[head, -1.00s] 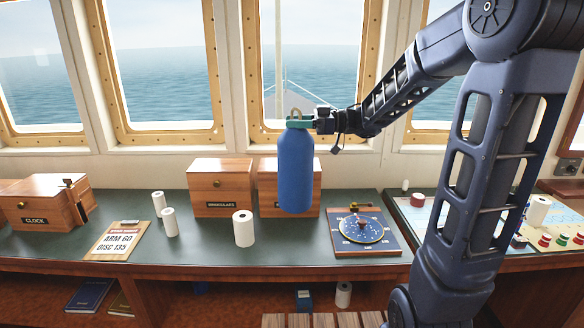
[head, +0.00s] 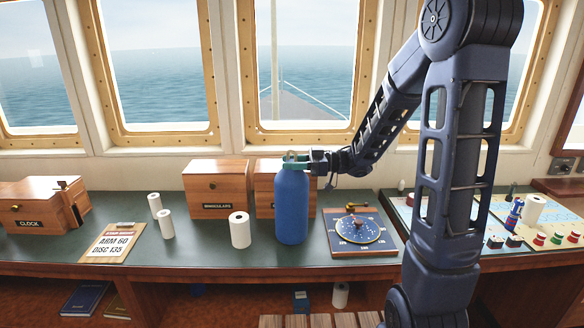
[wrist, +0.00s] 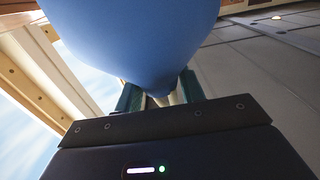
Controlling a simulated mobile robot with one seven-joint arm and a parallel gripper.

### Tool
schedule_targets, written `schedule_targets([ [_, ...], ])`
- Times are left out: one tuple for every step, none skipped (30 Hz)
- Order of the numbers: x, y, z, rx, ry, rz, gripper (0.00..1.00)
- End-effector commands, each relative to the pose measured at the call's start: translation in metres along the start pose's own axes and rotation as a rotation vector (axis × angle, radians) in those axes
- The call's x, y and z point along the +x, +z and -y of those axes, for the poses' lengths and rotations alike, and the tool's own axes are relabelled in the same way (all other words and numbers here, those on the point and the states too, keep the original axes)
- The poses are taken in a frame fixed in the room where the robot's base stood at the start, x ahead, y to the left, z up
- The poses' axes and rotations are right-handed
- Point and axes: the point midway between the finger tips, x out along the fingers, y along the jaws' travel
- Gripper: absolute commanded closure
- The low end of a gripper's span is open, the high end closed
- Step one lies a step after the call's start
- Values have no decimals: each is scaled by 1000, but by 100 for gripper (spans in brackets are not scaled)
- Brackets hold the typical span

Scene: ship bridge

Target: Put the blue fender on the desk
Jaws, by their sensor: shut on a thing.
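The blue fender (head: 291,207) is upright, with a green collar and a tan loop at its top. Its lower end is at the green desk top (head: 190,250), between a white paper roll and the compass dial board; I cannot tell if it touches the desk. My gripper (head: 303,161) is shut on the fender's top from the right side. In the wrist view the fender (wrist: 140,35) fills the upper middle, and my gripper's fingers (wrist: 158,98) meet its narrow end.
A white roll (head: 240,230) stands left of the fender. The compass board (head: 360,232) lies close on its right. Wooden boxes (head: 216,188) stand behind. A clipboard (head: 114,243) and two more rolls (head: 166,224) are further left. Bare desk lies between those rolls and the near-left roll.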

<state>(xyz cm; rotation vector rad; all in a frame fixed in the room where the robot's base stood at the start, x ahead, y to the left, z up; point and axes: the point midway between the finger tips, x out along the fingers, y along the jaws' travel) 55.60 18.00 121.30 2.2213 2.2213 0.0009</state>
Motion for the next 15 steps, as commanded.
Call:
schedule_targets([
  [0, 6, 0, 2, 0, -1, 100],
  [0, 9, 0, 2, 0, -1, 100],
  [0, 12, 0, 2, 0, -1, 100],
  [0, 13, 0, 2, 0, -1, 100],
  [0, 14, 0, 1, 0, -1, 100],
  [0, 14, 0, 0, 0, -1, 100],
  [0, 14, 0, 0, 0, -1, 100],
  [0, 14, 0, -1, 0, -1, 100],
  [0, 14, 0, -1, 0, -1, 100],
  [0, 14, 0, -1, 0, -1, 100],
  [0, 14, 0, -1, 0, -1, 100],
  [0, 14, 0, -1, 0, -1, 100],
  [0, 14, 0, 0, 0, -1, 100],
  [0, 15, 0, 0, 0, -1, 100],
  [0, 16, 0, 0, 0, -1, 100],
])
